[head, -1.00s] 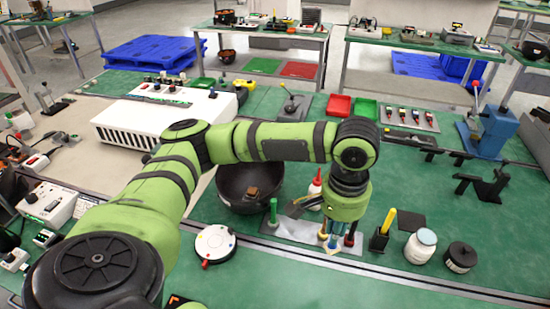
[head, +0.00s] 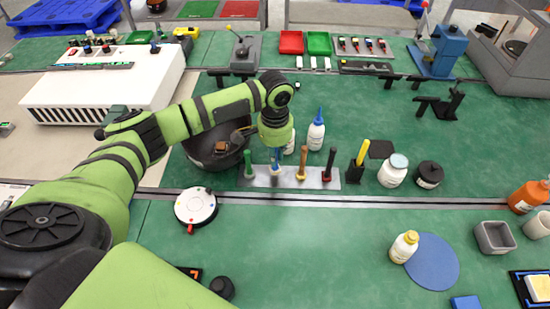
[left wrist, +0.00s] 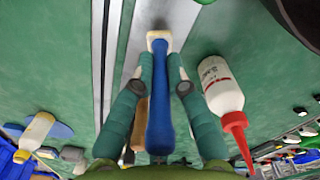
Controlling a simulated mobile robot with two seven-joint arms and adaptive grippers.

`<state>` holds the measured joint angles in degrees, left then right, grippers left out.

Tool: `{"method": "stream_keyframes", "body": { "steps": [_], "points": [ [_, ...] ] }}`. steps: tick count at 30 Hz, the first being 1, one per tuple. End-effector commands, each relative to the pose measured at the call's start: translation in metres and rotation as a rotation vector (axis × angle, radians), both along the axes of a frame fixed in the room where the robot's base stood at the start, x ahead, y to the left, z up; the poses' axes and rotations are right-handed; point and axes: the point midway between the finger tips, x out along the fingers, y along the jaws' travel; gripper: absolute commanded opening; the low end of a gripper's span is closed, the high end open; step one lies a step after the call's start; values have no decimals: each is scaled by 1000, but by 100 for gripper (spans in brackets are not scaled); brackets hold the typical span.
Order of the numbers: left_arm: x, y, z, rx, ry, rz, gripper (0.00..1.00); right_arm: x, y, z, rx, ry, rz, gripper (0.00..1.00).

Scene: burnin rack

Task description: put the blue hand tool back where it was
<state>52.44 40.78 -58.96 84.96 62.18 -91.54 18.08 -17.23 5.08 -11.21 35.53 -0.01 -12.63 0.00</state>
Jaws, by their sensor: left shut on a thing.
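The blue hand tool (left wrist: 159,105) is between the fingers of my left gripper (left wrist: 160,75), which is shut on its blue handle. Its pale end shows beyond the fingertips in the left wrist view. In the head view my left gripper (head: 276,153) is over the metal tool rack (head: 288,184), and the blue tool (head: 276,166) points down at it, between the green-handled tool (head: 248,163) and the tan-handled tool (head: 303,160). A dark red tool (head: 328,164) stands at the right end. I cannot tell whether the blue tool's lower end touches the rack. My right gripper is out of view.
A red-capped white bottle (left wrist: 220,92) is close beside the gripper. A blue-capped bottle (head: 316,133) stands behind the rack. A black bowl (head: 205,155) is behind left, a yellow-handled tool in a black holder (head: 357,173) to the right.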

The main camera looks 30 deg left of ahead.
Motion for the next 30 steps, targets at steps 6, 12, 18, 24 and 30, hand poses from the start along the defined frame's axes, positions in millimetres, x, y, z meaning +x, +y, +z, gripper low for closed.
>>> {"method": "stream_keyframes", "body": {
  "steps": [6,12,18,24,30],
  "points": [
    [0,0,-23,0,0,0,0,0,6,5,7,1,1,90],
    [0,0,-24,0,-1,0,0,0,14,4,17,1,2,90],
    [0,0,-27,0,0,1,27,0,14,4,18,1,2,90],
    [0,0,-27,0,0,0,39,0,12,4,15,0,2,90],
    [0,0,-25,1,-1,0,39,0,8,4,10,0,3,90]
  ]
}}
